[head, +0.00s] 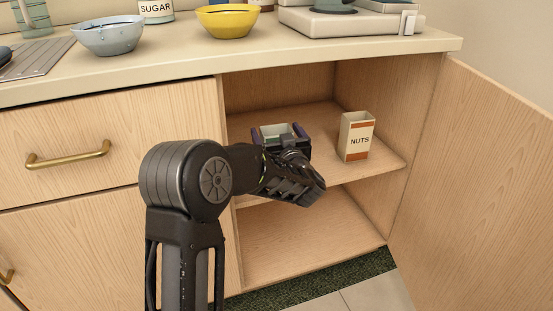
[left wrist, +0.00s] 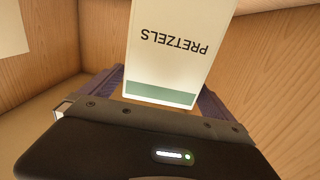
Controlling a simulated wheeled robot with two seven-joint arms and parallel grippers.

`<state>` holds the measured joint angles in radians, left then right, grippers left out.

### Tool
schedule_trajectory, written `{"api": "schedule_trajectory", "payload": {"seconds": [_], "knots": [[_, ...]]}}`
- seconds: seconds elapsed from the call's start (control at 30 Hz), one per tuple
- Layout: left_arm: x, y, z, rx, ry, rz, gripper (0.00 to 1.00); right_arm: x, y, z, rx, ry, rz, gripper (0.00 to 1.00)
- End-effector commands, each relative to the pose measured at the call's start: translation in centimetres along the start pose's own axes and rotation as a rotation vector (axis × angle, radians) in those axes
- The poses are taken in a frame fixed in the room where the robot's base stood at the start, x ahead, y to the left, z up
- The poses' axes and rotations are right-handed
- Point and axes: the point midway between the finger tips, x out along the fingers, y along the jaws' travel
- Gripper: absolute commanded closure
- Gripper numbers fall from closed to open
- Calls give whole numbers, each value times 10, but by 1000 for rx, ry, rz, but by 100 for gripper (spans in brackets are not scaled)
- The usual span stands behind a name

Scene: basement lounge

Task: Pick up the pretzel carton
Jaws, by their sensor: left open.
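The pretzel carton is a white box with a green band and the word PRETZELS, upside down in the left wrist view (left wrist: 172,50). In the head view its top (head: 279,131) shows on the upper shelf of the open cabinet, mostly hidden behind my gripper. My left gripper (head: 281,134) reaches into the cabinet. Its purple fingers are open, one on each side of the carton. In the left wrist view the fingers (left wrist: 163,92) flank the carton's green-banded end. I cannot tell whether they touch it. My right gripper is not in view.
A nuts carton (head: 356,137) stands on the same shelf (head: 385,163), to the right. The cabinet door (head: 490,170) is open at the right. The counter (head: 240,56) above holds a grey bowl (head: 108,36), a yellow bowl (head: 228,21) and a sugar canister (head: 156,10).

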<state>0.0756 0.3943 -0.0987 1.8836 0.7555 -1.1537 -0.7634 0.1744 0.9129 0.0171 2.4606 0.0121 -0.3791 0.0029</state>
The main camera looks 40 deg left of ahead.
Motion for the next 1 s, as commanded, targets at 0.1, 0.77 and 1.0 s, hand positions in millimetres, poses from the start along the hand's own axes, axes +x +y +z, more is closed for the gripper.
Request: {"api": "schedule_trajectory", "payload": {"seconds": [0.1,0.77,1.0], "knots": [[2,0,0,0,-1,2,0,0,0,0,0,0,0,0],[1,0,0,0,-1,1,13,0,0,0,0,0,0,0],[1,0,0,0,-1,1,33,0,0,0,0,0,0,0]]}}
